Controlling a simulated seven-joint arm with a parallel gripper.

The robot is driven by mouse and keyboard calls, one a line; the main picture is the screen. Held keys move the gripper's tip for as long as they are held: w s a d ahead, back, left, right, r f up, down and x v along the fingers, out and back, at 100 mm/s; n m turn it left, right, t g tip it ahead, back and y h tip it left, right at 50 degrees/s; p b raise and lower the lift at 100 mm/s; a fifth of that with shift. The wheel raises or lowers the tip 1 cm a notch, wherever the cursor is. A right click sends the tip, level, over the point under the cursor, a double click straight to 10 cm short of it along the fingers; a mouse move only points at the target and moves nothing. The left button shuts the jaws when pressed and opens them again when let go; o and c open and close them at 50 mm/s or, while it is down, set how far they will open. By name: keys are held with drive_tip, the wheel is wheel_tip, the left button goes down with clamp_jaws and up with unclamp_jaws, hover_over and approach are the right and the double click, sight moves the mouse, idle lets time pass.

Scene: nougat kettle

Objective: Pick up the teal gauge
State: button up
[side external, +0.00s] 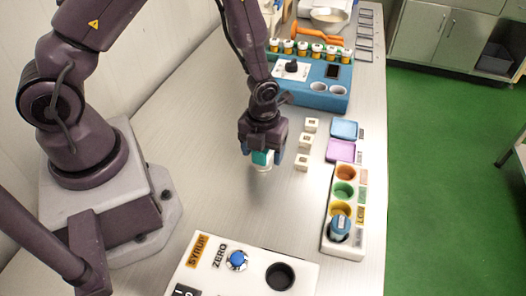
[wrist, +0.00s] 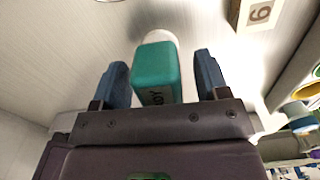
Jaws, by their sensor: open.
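The teal gauge (wrist: 156,72) is a rounded teal block with dark lettering on its side and a pale round part at its far end. In the wrist view it stands between the two blue fingers of my gripper (wrist: 162,60), with a gap visible on each side. In the side view the gauge (side external: 261,157) shows between the fingers of my gripper (side external: 261,153), its pale base just below them. My gripper is open around it. Whether its base touches the table cannot be told.
Small white numbered blocks (side external: 303,141) stand just right of the gripper. A white rack (side external: 346,252) with coloured wells and a blue-topped jar (side external: 340,224) lies further right. A blue station (side external: 315,98) is behind; a white syrup panel (side external: 225,280) is in front. Bare table lies between.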

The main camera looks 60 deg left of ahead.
drive_tip(key=c, duration=1.1)
drive_tip(key=shift+r, duration=0.1)
wheel_tip(320, 180, up, 10)
drive_tip(key=shift+f, duration=0.1)
